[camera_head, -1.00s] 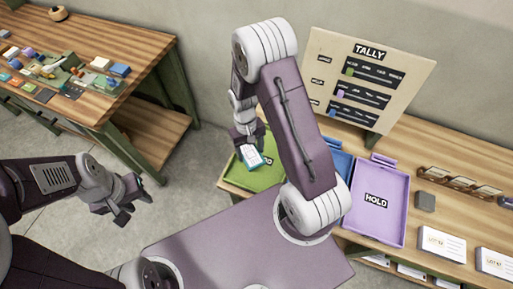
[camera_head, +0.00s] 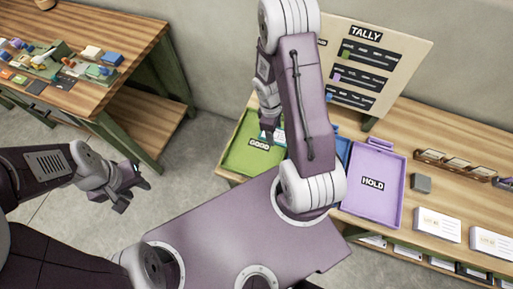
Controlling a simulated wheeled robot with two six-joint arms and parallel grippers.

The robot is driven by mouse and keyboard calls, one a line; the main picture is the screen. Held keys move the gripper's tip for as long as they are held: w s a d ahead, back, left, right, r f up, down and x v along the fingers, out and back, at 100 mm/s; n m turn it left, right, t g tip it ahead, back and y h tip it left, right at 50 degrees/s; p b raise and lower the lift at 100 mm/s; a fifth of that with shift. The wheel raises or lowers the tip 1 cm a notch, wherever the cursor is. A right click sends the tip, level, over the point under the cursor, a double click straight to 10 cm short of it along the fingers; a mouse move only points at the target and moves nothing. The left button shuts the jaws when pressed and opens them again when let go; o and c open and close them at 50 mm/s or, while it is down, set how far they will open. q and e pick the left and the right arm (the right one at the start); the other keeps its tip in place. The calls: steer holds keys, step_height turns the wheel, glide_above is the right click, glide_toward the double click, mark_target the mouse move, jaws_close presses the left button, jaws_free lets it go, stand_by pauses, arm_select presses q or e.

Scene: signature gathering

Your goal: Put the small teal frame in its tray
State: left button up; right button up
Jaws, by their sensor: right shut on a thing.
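My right gripper (camera_head: 268,133) is shut on the small teal frame (camera_head: 279,137), which has a white face and is mostly hidden behind my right arm. The gripper holds it over the right part of the green tray (camera_head: 237,163) labelled GOOD; I cannot tell its height above the tray. A blue tray (camera_head: 343,150) stands to the right, mostly covered by my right arm. A purple tray (camera_head: 373,210) labelled HOLD is further right and looks empty. My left gripper (camera_head: 135,190) is open and empty over the floor at the left.
A TALLY board (camera_head: 372,65) stands behind the trays. A grey block (camera_head: 421,183), white card stacks (camera_head: 438,224) and a wooden rack (camera_head: 457,165) are on the right of the table. Another wooden table (camera_head: 125,35) with small items stands at the far left.

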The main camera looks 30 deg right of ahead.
glide_above(254, 157)
steer(key=f, duration=0.5)
steer(key=shift+a+f+b, duration=0.2)
steer(key=shift+f+b, duration=0.05)
steer(key=shift+b, duration=0.15)
step_height(254, 157, down, 4)
steer(key=shift+d+b, duration=0.1)
steer(key=shift+b, duration=0.8)
steer(key=shift+w, duration=0.1)
steer(key=shift+f, duration=0.1)
steer(key=shift+f, duration=0.15)
steer(key=o, duration=1.4)
